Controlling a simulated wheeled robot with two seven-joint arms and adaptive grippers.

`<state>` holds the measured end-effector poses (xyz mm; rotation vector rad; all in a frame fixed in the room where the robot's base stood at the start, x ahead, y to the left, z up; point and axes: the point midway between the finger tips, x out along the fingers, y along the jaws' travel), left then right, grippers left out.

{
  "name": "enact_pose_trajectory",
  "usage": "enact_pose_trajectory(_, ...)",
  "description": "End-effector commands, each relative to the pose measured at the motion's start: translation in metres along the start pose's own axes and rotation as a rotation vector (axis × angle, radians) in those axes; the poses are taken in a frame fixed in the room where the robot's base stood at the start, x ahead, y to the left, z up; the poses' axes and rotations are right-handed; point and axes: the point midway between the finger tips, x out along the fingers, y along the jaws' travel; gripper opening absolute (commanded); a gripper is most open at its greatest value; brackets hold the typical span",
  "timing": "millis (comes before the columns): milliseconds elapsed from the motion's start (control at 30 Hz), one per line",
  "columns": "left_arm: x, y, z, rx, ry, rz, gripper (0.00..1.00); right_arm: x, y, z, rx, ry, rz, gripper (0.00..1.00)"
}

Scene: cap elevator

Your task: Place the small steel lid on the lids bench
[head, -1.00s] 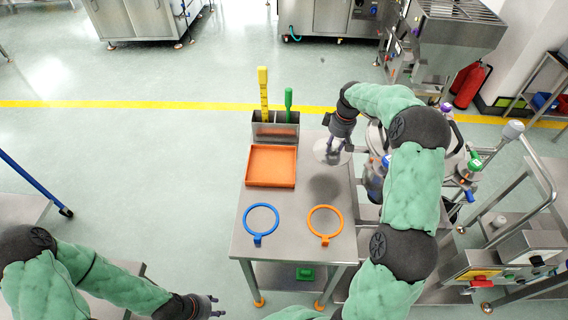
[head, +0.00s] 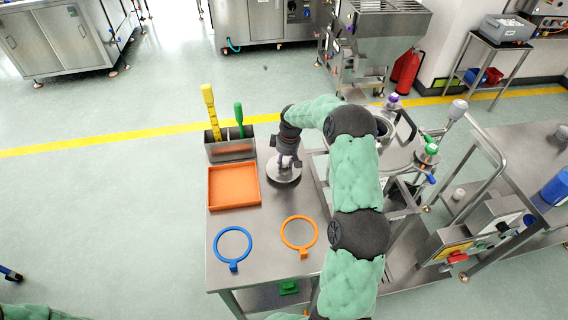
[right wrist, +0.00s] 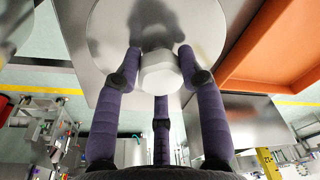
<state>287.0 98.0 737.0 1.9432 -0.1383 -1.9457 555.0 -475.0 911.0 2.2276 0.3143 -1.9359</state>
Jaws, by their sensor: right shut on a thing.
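The small steel lid (head: 284,176) is a round, shiny disc with a pale knob (right wrist: 160,73), which shows in the right wrist view. My right gripper (head: 287,161) is shut on the knob from above, its purple fingers around it. The lid is over the back right part of the steel bench (head: 262,270), low at its top; I cannot tell whether it touches. The right wrist view shows the disc (right wrist: 105,30) partly hidden by the gripper and knob.
On the bench are an orange tray (head: 234,187), a blue ring (head: 219,241), an orange ring (head: 284,240) and a holder (head: 230,152) with yellow and green tools. A steel vessel (head: 392,140) stands right of the bench. The middle of the benchtop is clear.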

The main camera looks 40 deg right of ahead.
Motion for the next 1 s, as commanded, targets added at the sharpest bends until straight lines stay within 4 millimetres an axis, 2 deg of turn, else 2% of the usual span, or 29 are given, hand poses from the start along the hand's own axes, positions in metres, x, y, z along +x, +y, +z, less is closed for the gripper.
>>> enact_pose_trajectory(100,0.002,-0.001,0.0,0.0,0.0,0.0,0.4,0.009,0.001,0.001,0.0,0.001,0.002,0.0)
enact_pose_trajectory(433,0.003,-0.001,0.0,0.0,0.0,0.0,0.4,0.011,0.001,0.001,0.0,0.002,0.002,0.0)
enact_pose_trajectory(467,0.003,-0.001,0.0,0.0,0.0,0.0,0.4,0.012,0.0,0.001,0.0,0.001,0.001,0.45)
enact_pose_trajectory(500,0.003,-0.001,0.0,0.0,0.0,0.0,0.4,0.011,0.0,0.001,0.0,0.001,0.001,0.57)
enact_pose_trajectory(533,0.003,-0.001,0.0,0.0,0.0,0.0,0.4,0.011,0.0,0.001,0.0,0.001,0.001,0.64)
enact_pose_trajectory(867,0.002,-0.001,0.0,0.0,0.0,0.0,0.4,0.01,0.0,0.001,0.0,0.001,0.001,0.64)
enact_pose_trajectory(1000,0.0,0.0,0.0,0.0,0.0,0.0,0.4,0.001,0.001,0.001,0.0,0.002,0.002,0.64)
